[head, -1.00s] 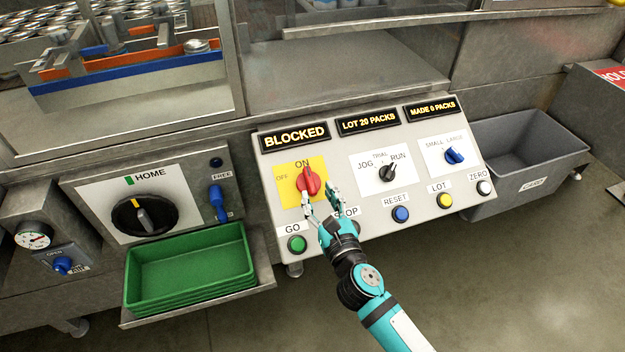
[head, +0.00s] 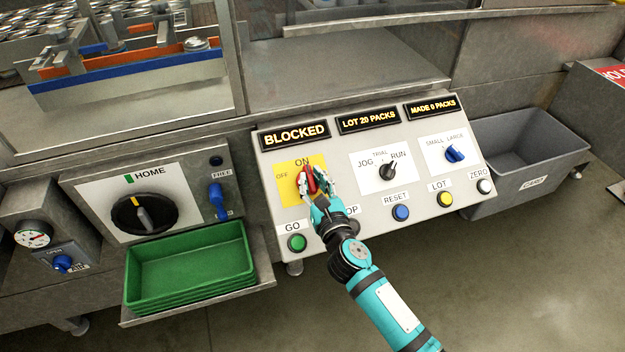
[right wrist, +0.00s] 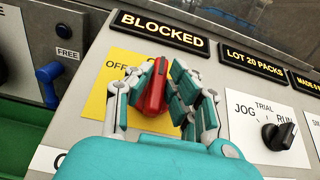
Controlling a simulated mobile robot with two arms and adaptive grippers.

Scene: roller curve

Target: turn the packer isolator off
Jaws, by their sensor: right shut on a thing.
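The packer isolator is a red rotary handle (head: 309,181) on a yellow plate (head: 286,177) marked ON at the top and OFF at the left. It sits on the left of the sloped grey panel, under the BLOCKED display (head: 295,136). My right gripper (head: 314,183) is shut on the red handle, one finger on each side. In the right wrist view the handle (right wrist: 155,88) stands between the fingers, close to upright and pointing towards the ON side. The fingers hide part of the plate and the ON word there. My left gripper is not in view.
Right of the isolator are a black JOG/TRIAL/RUN selector (head: 388,171) and a blue SMALL/LARGE knob (head: 455,153). A green GO button (head: 297,242) is below left; my wrist partly covers the STOP label. Green trays (head: 190,268) stand left, a grey bin (head: 525,160) right.

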